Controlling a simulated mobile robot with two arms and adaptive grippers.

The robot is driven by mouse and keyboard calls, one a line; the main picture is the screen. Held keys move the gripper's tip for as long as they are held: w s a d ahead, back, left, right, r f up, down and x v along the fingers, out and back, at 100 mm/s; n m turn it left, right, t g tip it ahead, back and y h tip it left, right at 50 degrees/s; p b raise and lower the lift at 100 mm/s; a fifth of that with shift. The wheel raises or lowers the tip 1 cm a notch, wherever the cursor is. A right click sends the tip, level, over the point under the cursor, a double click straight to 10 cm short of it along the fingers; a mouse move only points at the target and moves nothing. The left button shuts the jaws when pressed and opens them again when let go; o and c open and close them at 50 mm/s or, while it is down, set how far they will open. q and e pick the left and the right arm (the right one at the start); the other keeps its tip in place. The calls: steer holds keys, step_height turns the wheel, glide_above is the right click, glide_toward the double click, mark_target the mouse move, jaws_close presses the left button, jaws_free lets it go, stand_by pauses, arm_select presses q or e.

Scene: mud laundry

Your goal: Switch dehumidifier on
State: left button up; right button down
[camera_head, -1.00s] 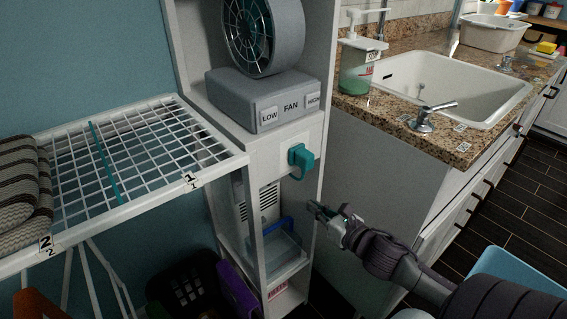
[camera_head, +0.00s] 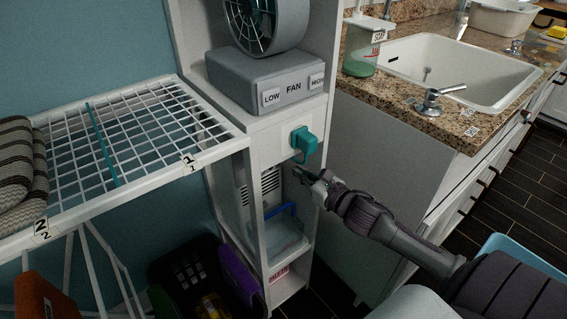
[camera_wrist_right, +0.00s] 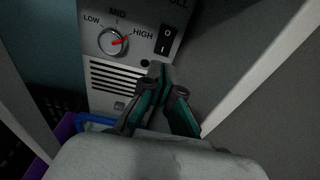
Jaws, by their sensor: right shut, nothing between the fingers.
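The dehumidifier (camera_head: 268,184) stands in the narrow white cabinet below the fan, partly hidden by the cabinet frame. In the right wrist view its pale front panel (camera_wrist_right: 101,80) shows vent slots, a round dial (camera_wrist_right: 112,42) with a red pointer towards HIGH, and a black rocker switch (camera_wrist_right: 165,40) marked O and I. My right gripper (camera_head: 298,172) is at the cabinet opening, shut and empty. In the right wrist view its fingertips (camera_wrist_right: 161,70) are just below the switch; whether they touch the panel I cannot tell. My left gripper is not in view.
A teal plug (camera_head: 304,141) sticks out above the opening. A blue-handled clear container (camera_head: 286,238) is below the dehumidifier. Cabinet walls close in on both sides. A wire rack (camera_head: 140,140) is left, and the sink counter (camera_head: 420,118) right.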

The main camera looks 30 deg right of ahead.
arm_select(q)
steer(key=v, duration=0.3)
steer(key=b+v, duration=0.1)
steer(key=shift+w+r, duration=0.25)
arm_select(e)
steer(key=w+f, duration=0.1)
steer(key=w, duration=0.6)
steer(key=shift+w+a, duration=0.25)
steer(key=shift+a, duration=0.1)
steer(key=shift+w, duration=0.1)
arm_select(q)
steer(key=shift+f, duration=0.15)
arm_select(e)
steer(key=shift+d, duration=0.1)
